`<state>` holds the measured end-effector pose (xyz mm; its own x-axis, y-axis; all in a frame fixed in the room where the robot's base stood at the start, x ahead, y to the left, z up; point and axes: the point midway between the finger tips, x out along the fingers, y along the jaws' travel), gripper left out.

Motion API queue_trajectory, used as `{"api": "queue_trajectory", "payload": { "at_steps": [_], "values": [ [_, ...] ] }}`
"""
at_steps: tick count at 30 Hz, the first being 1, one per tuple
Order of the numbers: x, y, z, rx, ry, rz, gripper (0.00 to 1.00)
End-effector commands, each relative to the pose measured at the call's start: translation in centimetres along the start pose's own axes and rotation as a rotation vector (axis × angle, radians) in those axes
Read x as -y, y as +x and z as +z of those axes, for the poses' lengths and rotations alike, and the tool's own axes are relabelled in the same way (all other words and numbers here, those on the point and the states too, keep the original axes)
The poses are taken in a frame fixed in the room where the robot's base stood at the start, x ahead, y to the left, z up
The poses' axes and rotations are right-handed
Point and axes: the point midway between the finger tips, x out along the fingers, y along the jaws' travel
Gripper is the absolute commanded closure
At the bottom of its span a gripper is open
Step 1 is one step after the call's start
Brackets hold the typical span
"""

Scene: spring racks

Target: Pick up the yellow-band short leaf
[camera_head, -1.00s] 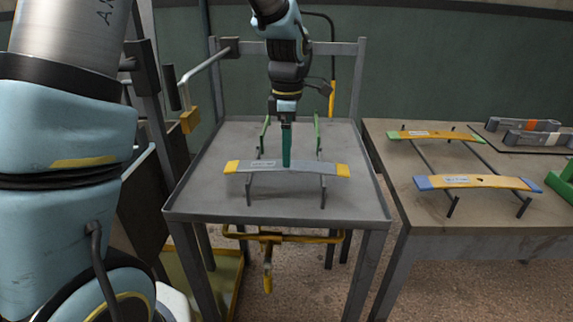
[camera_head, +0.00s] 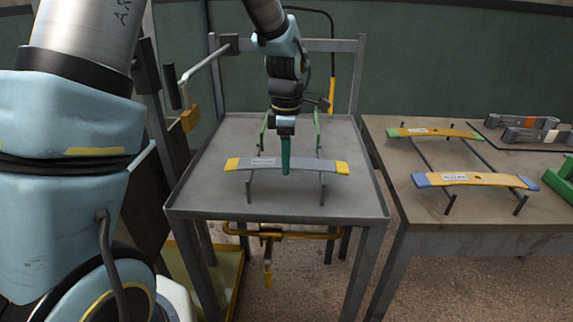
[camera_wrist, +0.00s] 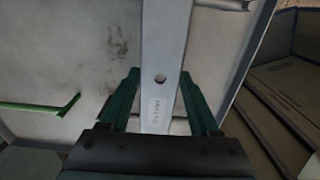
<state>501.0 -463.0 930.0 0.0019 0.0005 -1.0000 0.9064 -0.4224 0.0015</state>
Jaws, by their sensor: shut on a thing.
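The yellow-band short leaf (camera_head: 315,166) is a grey, slightly arched bar with yellow ends and a white label. It lies across two dark rack rails on the grey metal table. My gripper (camera_head: 285,170) points down at the leaf's middle and is shut on it, with green fingers at its sides. In the wrist view the leaf (camera_wrist: 165,40) runs up between the two green fingers (camera_wrist: 158,80), with a round hole and the label showing. The finger contact is partly hidden there.
The grey table (camera_head: 205,198) has a raised rim and green posts behind the leaf. On the right bench (camera_head: 415,210) lie a blue-banded leaf (camera_head: 475,180) and a green-banded leaf (camera_head: 435,133) on rails. Grey parts (camera_head: 525,134) sit farther back.

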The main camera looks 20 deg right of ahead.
Motion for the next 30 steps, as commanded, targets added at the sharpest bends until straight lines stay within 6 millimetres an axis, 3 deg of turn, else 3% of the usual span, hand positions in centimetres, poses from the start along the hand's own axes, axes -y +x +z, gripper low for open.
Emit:
{"api": "queue_trajectory", "payload": {
  "at_steps": [1, 12, 26, 30],
  "values": [
    [0.0, 0.0, 0.0, 0.0, 0.0, 0.001, 0.61],
    [0.0, 0.0, 0.0, 0.0, 0.0, 0.001, 1.0],
    [-0.1, -0.2, 0.0, 0.001, 0.0, 0.004, 1.0],
    [-0.2, -1.3, 0.0, 0.001, 0.0, 0.005, 1.0]
  ]
}}
